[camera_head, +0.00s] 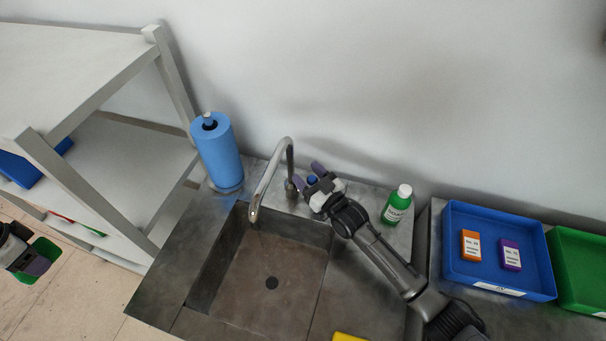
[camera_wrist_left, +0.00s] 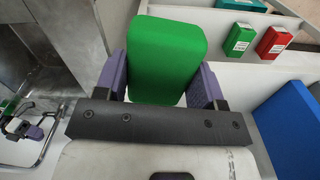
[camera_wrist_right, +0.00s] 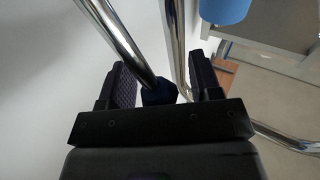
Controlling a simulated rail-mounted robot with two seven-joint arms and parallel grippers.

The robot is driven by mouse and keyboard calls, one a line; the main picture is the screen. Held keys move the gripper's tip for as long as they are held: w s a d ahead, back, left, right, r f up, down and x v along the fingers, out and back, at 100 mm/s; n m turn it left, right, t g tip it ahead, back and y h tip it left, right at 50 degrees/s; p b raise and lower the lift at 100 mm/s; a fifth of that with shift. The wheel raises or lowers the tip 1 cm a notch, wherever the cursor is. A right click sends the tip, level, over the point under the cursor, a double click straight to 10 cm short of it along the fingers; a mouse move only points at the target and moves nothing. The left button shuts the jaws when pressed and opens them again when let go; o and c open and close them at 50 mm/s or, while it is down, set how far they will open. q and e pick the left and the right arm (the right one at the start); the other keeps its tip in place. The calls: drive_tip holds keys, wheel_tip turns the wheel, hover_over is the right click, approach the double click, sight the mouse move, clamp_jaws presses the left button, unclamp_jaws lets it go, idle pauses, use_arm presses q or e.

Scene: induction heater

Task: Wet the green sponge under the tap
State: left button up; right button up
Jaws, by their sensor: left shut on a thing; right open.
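The green sponge (camera_wrist_left: 166,55) is clamped between the purple fingers of my left gripper (camera_wrist_left: 160,82) in the left wrist view. In the head view my left gripper (camera_head: 38,264) is at the far left, off the counter, with the sponge (camera_head: 47,250) partly hidden behind it. The chrome tap (camera_head: 268,186) arches over the sink (camera_head: 222,262); I see no water stream. My right gripper (camera_head: 309,176) is open behind the sink, its fingers on either side of the tap's blue knob (camera_wrist_right: 159,93). Contact with the knob cannot be told.
A blue paper roll (camera_head: 219,155) stands left of the tap. A green bottle (camera_head: 398,204) stands right of it. A blue bin (camera_head: 490,273) and a green bin (camera_head: 583,282) are at the right.

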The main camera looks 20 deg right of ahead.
drive_tip(key=v, duration=0.7)
drive_tip(key=shift+s, duration=0.25)
drive_tip(key=shift+d, duration=0.1)
idle(0.4)
